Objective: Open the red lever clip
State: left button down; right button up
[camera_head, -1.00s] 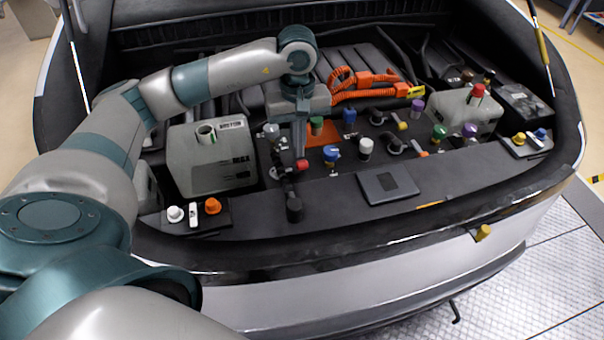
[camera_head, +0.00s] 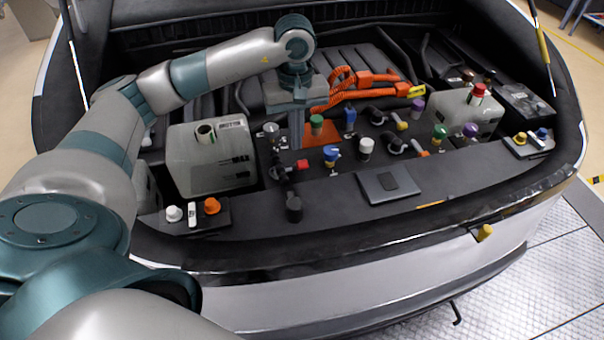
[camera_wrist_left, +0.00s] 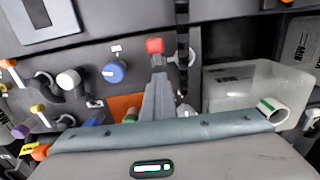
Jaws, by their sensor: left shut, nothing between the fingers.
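The red lever clip (camera_head: 301,163) sits on a dark hose fitting near the front ledge, right of the left tank. It also shows in the left wrist view as a small red block (camera_wrist_left: 155,46) beside a black hose and a round clamp. My left gripper (camera_head: 296,146) points down just behind the red clip, with its fingers together and nothing between them. In the left wrist view the closed fingertips (camera_wrist_left: 158,78) lie just below the clip in the picture. I cannot tell whether they touch its dark base. My right gripper is out of view.
A translucent tank (camera_head: 210,160) with an open neck stands left of the fingers. A blue cap (camera_head: 331,153), a white cap (camera_head: 366,146) and a green cap (camera_head: 316,121) stand close on the right. Orange cables (camera_head: 365,92) lie behind. The front ledge (camera_head: 340,205) is mostly clear.

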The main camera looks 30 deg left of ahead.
pick_arm(q)
jog(key=shift+w+a+r, duration=0.2)
jog(key=shift+a, duration=0.05)
dwell(0.4)
jog(key=shift+w+a+r, duration=0.3)
jog(key=shift+w+a, duration=0.05)
jog(key=shift+a, duration=0.05)
jog(key=c, duration=2.5)
grip_release()
jog(key=o, duration=0.5)
jog(key=shift+c, duration=0.2)
